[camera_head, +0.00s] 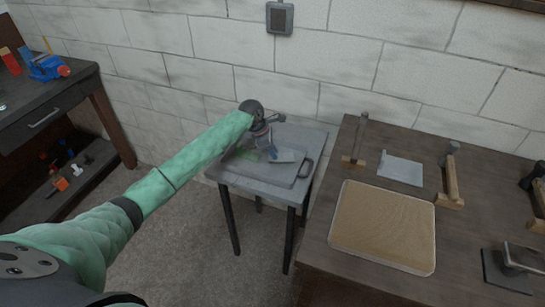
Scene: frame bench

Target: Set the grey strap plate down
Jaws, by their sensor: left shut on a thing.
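My left gripper (270,149) reaches down over the grey tray (258,177) on the small side table. It is shut on a thin light grey plate, which I take to be the grey strap plate (288,156). The plate shows just right of the fingers, over the tray. The gripper and wrist hide part of it, and I cannot tell whether it touches the tray floor. My right gripper is not in view.
Green bits (248,154) lie in the tray left of the gripper. The wooden bench (318,250) at right holds a tan mat (385,226), a pale grey plate (401,168) and upright wooden-based fixtures (452,178). A dark workbench (45,118) stands at far left.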

